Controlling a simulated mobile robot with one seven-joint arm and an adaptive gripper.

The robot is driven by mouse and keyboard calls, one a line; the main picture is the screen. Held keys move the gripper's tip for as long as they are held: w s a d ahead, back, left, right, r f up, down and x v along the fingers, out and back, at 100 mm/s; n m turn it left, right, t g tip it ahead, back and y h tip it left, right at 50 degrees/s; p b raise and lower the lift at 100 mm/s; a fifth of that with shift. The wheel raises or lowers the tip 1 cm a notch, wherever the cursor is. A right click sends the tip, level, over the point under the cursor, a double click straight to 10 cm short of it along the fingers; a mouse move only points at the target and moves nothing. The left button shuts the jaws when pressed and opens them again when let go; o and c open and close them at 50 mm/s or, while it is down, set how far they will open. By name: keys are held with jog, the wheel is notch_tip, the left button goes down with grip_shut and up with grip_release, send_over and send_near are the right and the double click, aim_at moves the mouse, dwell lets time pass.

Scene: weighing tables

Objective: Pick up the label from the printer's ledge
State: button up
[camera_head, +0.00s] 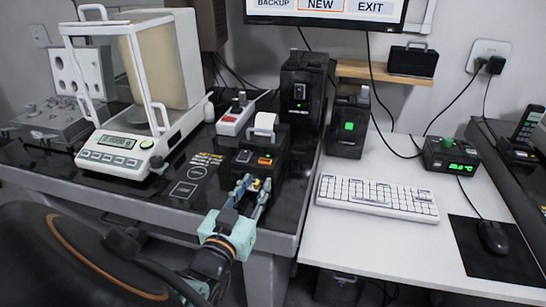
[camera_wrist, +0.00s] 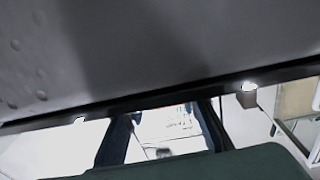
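The printer (camera_head: 262,155) is a small black box with an orange button, near the front edge of the dark table. A white paper piece (camera_head: 265,121) stands at its top; I cannot tell whether it is the label or the paper roll. No separate label shows clearly on the ledge, and my gripper covers part of the printer's front. My gripper (camera_head: 255,183) is directly before the printer's lower front, fingers pointing at it. The fingers are apart, with a small yellow spot between them. In the wrist view two dark bars, apparently my fingers (camera_wrist: 165,135), stand apart.
A balance (camera_head: 115,152) with a glass shield stands to the left. A red-and-white device (camera_head: 235,115) and a black unit (camera_head: 302,92) stand behind the printer. A white table with a keyboard (camera_head: 377,197) and a mouse (camera_head: 494,237) lies to the right.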

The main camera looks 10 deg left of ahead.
jog(key=shift+c, duration=0.6)
grip_shut()
jog(key=shift+r, duration=0.15)
